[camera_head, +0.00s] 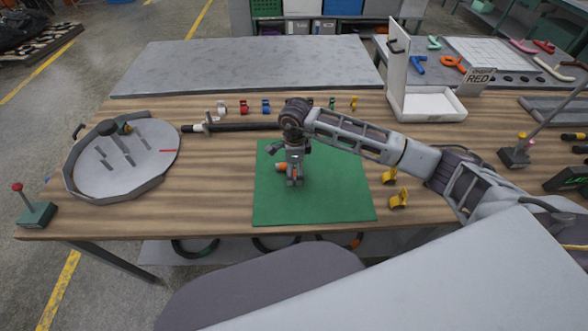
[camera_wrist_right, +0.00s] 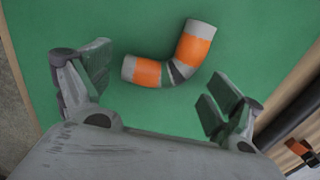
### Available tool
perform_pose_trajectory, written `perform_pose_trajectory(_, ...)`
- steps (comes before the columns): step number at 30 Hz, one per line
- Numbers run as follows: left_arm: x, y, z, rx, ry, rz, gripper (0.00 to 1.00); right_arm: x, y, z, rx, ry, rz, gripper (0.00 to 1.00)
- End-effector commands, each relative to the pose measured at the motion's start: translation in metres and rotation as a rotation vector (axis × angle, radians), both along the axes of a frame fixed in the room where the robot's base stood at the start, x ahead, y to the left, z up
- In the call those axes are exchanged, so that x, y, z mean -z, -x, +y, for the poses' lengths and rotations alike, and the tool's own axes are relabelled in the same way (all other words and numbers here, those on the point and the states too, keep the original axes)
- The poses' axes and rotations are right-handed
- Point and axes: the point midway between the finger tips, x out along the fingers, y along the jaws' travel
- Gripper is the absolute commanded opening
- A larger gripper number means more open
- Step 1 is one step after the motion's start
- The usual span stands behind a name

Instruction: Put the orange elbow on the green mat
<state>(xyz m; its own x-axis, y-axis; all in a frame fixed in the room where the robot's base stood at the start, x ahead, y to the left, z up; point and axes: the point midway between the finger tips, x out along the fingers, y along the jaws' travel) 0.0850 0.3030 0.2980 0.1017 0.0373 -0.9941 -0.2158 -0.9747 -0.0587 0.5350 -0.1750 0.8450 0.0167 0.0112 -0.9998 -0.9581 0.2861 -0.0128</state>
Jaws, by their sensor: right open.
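The orange elbow (camera_wrist_right: 174,71) lies on the green mat (camera_wrist_right: 130,20) in the right wrist view, a bent pipe with orange bands and grey ends. In the head view only a bit of the orange elbow (camera_head: 281,166) shows beside my right gripper (camera_head: 293,182), which hides the rest. The green mat (camera_head: 330,200) lies flat on the wooden table. My right gripper (camera_wrist_right: 158,95) is open, with its fingers apart and the elbow beyond them, not between them. My left gripper is not in view.
A round grey tray (camera_head: 150,150) stands at the left, near a red-knobbed box (camera_head: 35,212). Yellow clips (camera_head: 399,199) lie just right of the mat. A dark rod (camera_head: 245,127) and small coloured clips lie behind it. A white bin (camera_head: 430,105) stands at the back right.

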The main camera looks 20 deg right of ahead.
Motion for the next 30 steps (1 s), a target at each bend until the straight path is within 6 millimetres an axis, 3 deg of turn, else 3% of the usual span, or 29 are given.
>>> perform_pose_trajectory(10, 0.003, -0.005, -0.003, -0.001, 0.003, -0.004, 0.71, -0.048, 0.000, -0.001, 0.000, 0.001, -0.003, 0.92)
perform_pose_trajectory(18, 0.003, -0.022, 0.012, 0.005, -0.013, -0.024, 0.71, -0.087, 0.001, -0.001, 0.000, 0.001, -0.002, 0.92)
perform_pose_trajectory(24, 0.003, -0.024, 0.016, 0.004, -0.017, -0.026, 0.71, -0.106, 0.002, -0.001, 0.000, 0.001, -0.001, 0.92)
perform_pose_trajectory(30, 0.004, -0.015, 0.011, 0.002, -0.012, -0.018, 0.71, -0.112, 0.002, -0.001, 0.000, 0.001, 0.000, 0.92)
